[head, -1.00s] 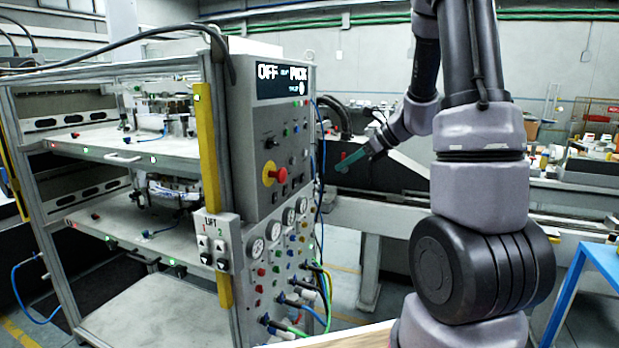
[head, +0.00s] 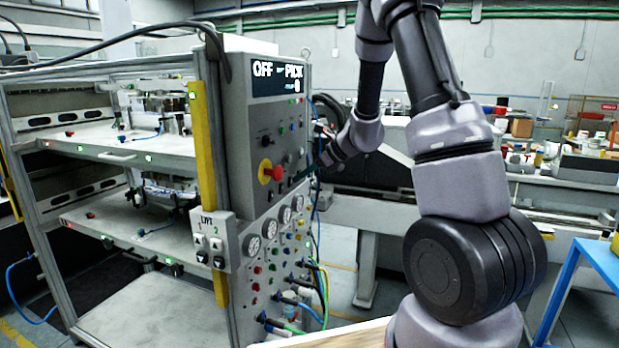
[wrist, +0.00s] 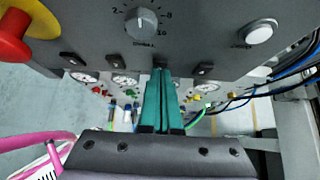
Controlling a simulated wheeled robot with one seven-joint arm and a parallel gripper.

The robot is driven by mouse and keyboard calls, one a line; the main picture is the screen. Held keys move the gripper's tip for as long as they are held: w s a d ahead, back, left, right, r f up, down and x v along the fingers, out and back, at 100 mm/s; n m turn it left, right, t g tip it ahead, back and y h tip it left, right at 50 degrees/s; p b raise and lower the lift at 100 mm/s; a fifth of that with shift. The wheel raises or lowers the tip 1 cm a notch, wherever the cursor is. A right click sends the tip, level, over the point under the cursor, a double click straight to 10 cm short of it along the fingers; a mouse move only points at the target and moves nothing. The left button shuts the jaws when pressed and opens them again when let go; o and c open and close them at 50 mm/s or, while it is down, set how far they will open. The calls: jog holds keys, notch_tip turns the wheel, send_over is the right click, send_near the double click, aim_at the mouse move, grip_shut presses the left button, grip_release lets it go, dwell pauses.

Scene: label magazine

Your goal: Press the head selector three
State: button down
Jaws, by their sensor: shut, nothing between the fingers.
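The grey control panel (head: 240,130) has a dark display reading OFF and PICK. In the wrist view it carries a numbered rotary knob (wrist: 142,22), a round white button (wrist: 260,32) and a row of small dark switches along its lower edge, one at left (wrist: 74,59) and one at right (wrist: 203,69). I cannot read which is head selector three. My gripper (wrist: 161,74) has its teal fingers shut together, empty, with the tips close below the knob at the panel's lower edge. The tips partly hide a middle switch; contact cannot be told.
A red emergency stop (wrist: 14,38) on yellow sits left of my fingers. Below are gauges (head: 251,245), coloured buttons and hoses. Blue and black cables (wrist: 285,85) run at the right. A machine rack (head: 130,150) stands left; a blue table (head: 590,265) stands right.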

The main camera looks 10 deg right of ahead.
jog(key=shift+w+a, duration=0.1)
jog(key=shift+a, duration=0.05)
jog(key=shift+w+a+r, duration=0.1)
jog(key=shift+a, duration=0.05)
jog(key=shift+r, duration=0.15)
dwell(0.3)
jog(key=shift+r, duration=0.65)
